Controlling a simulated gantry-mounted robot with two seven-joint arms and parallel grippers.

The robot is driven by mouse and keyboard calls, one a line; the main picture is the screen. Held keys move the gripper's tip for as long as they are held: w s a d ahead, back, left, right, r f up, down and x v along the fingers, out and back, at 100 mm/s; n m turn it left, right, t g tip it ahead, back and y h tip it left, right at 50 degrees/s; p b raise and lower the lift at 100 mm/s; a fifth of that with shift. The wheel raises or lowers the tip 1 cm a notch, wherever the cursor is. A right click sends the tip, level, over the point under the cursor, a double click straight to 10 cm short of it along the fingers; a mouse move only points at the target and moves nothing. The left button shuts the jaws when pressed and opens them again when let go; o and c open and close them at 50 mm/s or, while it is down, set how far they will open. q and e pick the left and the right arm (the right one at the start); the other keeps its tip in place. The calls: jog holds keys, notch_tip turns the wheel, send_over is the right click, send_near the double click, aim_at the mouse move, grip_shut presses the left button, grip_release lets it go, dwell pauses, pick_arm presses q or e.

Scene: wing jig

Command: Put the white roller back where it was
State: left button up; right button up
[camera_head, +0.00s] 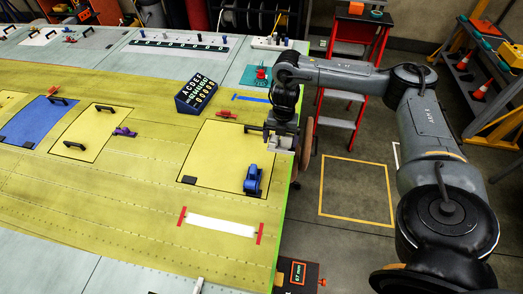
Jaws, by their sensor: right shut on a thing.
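My right gripper (284,137) hangs by the right edge of the yellow wing skin, near the corner of a yellow panel (222,158). It is shut on a small pale thing (281,145), which looks like the white roller. The gripper partly hides it, and its full shape is too small to tell. My left gripper is not in view.
A blue tool (253,181) stands on the panel below the gripper. A white strip with red ends (220,227) lies nearer. A brown disc (307,136) is close beside the gripper.

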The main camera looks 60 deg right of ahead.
jog(key=w+f, duration=0.1)
jog(key=w, duration=0.1)
jog(key=w+a+f, duration=0.1)
jog(key=w, duration=0.1)
jog(key=w+f, duration=0.2)
jog(key=w, duration=0.1)
jog(key=shift+a+p, duration=0.3)
jog(key=shift+a, duration=0.1)
jog(key=shift+f+p, duration=0.65)
jog(key=shift+f, duration=1.45)
jog(key=shift+f, duration=0.15)
jog(key=o, duration=0.6)
